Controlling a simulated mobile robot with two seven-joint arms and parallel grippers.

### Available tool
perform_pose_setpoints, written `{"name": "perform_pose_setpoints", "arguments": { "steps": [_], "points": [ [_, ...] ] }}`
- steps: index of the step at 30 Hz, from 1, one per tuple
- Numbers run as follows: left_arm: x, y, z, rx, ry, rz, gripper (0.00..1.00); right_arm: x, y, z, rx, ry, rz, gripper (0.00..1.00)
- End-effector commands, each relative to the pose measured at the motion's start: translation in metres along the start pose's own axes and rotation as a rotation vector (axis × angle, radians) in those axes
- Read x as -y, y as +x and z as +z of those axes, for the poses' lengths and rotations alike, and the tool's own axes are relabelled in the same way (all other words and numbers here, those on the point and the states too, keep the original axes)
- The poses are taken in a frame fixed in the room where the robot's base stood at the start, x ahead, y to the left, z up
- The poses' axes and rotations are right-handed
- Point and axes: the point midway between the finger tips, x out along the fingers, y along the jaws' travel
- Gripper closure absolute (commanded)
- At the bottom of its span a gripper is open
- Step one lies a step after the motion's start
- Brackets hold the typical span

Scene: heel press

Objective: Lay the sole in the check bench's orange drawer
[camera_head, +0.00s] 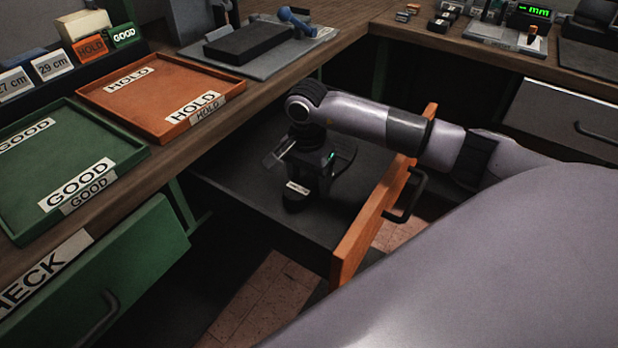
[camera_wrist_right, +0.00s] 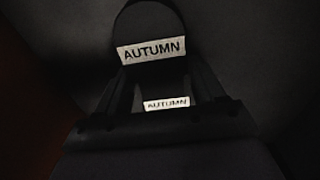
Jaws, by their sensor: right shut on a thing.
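The orange drawer (camera_head: 355,235) of the check bench is pulled open, with a dark interior. My right arm reaches over its front, and my right gripper (camera_head: 300,183) is down inside the drawer. It is shut on the dark sole (camera_head: 295,203), which carries a pale label. In the right wrist view the sole (camera_wrist_right: 150,22) shows an AUTUMN label, with a second AUTUMN label lower between the fingers (camera_wrist_right: 165,95). The sole is at or just above the drawer floor; I cannot tell if it touches. My left gripper is not in view.
An orange HOLD tray (camera_head: 150,75) and a green GOOD tray (camera_head: 115,150) sit on the bench at the left. A closed green drawer (camera_head: 150,240) is below. A grey mat with a dark block (camera_head: 250,42) lies at the back. The drawer floor around the gripper looks clear.

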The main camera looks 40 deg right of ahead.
Motion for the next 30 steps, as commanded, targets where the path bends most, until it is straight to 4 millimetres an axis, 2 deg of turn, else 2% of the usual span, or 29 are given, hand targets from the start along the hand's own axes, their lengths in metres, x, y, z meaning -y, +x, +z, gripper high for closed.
{"name": "perform_pose_setpoints", "arguments": {
  "steps": [1, 3, 11, 17, 20, 30],
  "points": [
    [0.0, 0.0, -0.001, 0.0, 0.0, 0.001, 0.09, 0.0, -0.001, 0.0, 0.0, 0.001, 0.0, 0.22],
    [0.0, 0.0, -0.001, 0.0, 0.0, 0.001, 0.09, 0.0, -0.001, 0.0, 0.0, 0.001, 0.0, 0.06],
    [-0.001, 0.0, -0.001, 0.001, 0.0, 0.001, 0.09, 0.0, -0.001, 0.0, 0.0, 0.0, 0.0, 0.06],
    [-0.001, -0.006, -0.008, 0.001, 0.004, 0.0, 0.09, 0.0, -0.013, 0.0, 0.001, 0.0, 0.0, 0.06],
    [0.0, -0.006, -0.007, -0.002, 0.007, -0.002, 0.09, 0.001, -0.028, -0.001, -0.002, -0.001, -0.006, 0.06],
    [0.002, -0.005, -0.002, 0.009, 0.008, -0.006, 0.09, 0.001, -0.104, -0.001, -0.002, 0.0, -0.004, 0.06]
  ]
}}
